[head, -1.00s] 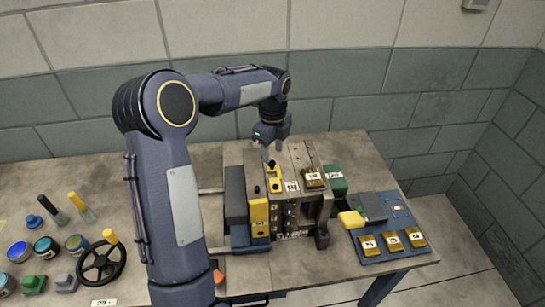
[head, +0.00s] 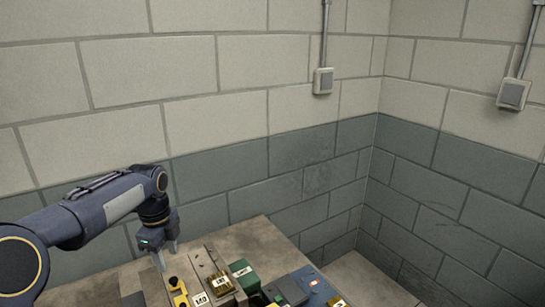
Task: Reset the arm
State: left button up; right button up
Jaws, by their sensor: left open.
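My left arm comes in from the left edge and bends down over the table. Its gripper (head: 167,260) points downward, its two fingers apart with nothing visible between them. It is just above and behind a yellow part with black knobs (head: 178,291) on the grey block assembly (head: 205,268). I cannot tell whether the fingertips touch anything. My right gripper does not show.
A brass block with a label (head: 221,283) sits on the assembly, with a green block (head: 245,276) beside it. A blue board (head: 313,284) lies to the right. The table (head: 250,238) is bare at its back corner. Block walls stand behind.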

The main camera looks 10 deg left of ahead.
pick_arm(q)
jog(key=s+d+r+n+t+h, duration=0.1)
jog(key=s+d+r+n, duration=0.15)
jog(key=s+n, duration=0.35)
jog(key=s+d+r+n+t+h, duration=0.1)
jog(key=s+d+r+n+t, duration=0.15)
jog(key=s, duration=0.65)
jog(key=s+d+f+n+t+h, duration=0.1)
jog(key=s+d+f+n, duration=0.1)
jog(key=s+n, duration=0.4)
jog(key=s+d+f+n+t, duration=0.1)
jog(key=s+d+f+n, duration=0.2)
jog(key=s+n, duration=0.3)
jog(key=shift+s+d+f+h, duration=0.2)
jog(key=shift+d+f+h, duration=0.2)
jog(key=shift+d, duration=0.5)
